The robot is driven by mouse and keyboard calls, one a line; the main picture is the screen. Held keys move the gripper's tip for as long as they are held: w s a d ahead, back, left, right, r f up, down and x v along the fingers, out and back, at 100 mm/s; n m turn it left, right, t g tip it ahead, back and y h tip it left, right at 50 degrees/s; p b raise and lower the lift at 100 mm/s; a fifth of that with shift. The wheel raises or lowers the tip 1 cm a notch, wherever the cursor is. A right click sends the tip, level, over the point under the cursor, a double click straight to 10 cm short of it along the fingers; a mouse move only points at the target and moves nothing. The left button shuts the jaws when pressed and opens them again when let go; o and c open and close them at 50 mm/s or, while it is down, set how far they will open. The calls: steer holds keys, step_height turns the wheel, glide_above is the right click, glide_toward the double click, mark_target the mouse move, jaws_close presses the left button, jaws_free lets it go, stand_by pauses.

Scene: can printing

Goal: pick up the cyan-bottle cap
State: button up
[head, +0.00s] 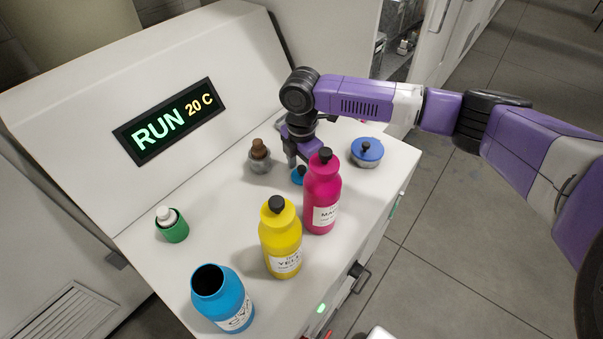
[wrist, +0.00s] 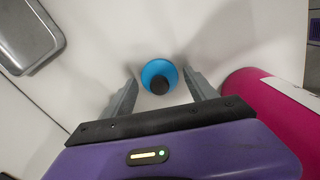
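The cyan-bottle cap (head: 297,178) is a small blue disc with a black knob, lying on the white counter behind the magenta bottle, which hides part of it. In the wrist view the cap (wrist: 158,66) lies between the tips of my gripper (wrist: 160,75). The fingers are apart, with visible space on both sides of the knob; nothing is held. In the head view my gripper (head: 297,162) points down at the cap. How high the fingertips are above it is hard to tell. The cyan bottle (head: 232,305) stands uncapped at the front, its dark mouth showing.
The magenta bottle (head: 321,190) stands close to my gripper, also at right in the wrist view (wrist: 265,110). The yellow bottle (head: 281,240), blue-lidded pot (head: 367,155), brown-topped grey holder (head: 259,163) and white-topped green holder (head: 175,230) stand around. Counter between the left holders and bottles is clear.

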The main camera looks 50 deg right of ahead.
steer(key=c, duration=1.1)
steer(key=shift+c, duration=0.2)
